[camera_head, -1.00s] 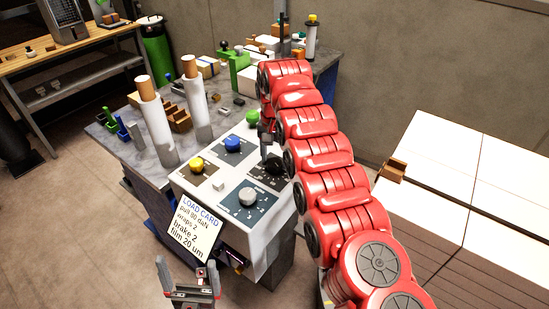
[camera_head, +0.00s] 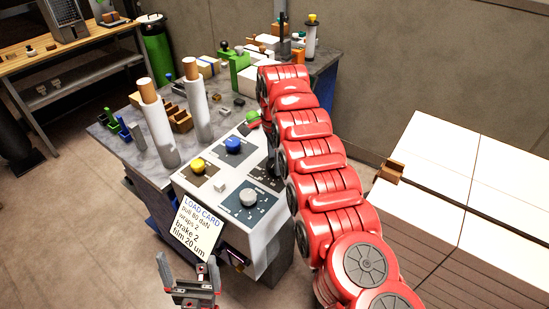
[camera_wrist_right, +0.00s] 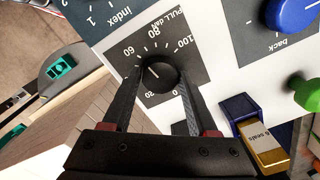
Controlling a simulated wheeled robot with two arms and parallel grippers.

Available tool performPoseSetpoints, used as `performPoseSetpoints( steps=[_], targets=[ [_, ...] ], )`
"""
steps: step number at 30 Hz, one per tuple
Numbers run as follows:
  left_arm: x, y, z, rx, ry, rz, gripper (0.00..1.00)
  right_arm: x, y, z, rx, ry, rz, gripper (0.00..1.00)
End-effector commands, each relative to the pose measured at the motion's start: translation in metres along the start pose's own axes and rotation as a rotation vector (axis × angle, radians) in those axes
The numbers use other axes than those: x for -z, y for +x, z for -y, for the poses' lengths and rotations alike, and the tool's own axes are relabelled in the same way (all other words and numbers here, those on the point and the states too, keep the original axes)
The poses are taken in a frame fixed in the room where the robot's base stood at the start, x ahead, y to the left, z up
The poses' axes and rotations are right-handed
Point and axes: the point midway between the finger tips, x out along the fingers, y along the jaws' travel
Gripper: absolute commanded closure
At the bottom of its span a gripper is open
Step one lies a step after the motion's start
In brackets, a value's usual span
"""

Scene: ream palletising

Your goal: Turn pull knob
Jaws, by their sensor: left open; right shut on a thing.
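The black pull knob (camera_wrist_right: 158,74) sits on a dark dial plate marked "PULL daN" with numbers up to 100. My right gripper (camera_wrist_right: 161,78) is shut on it, one finger on each side. A short pale line shows on the knob, but I cannot tell exactly which number it points at. In the head view the dark pull dial (camera_head: 266,179) is partly covered by my red right arm, which hides the right fingertips. The load card (camera_head: 196,227) reads pull 80 daN, wraps 2, brake 2, film 20 um. My left gripper (camera_head: 187,270) is open and empty, low before the panel.
The white panel also carries a yellow knob (camera_head: 198,166), a blue knob (camera_head: 233,145), a grey index knob (camera_head: 248,197) and a green button (camera_head: 252,117). Two white rolls (camera_head: 160,136) stand behind on the grey bench. White stacks (camera_head: 440,175) lie to the right.

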Motion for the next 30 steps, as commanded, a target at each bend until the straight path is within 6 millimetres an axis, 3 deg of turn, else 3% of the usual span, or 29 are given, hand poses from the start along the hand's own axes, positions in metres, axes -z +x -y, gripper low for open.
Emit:
performPoseSetpoints(
  steps=[15, 30],
  targets=[
    [0.0013, 0.0074, 0.0004, 0.000, 0.000, 0.000, 0.00, -0.0001, -0.0010, 0.0002, 0.001, 0.386, 0.000, 0.96],
    [0.0014, 0.0085, 0.0004, 0.000, 0.000, 0.000, 0.00, 0.0000, -0.0006, 0.0004, 0.001, 0.490, 0.001, 0.96]
  ],
)
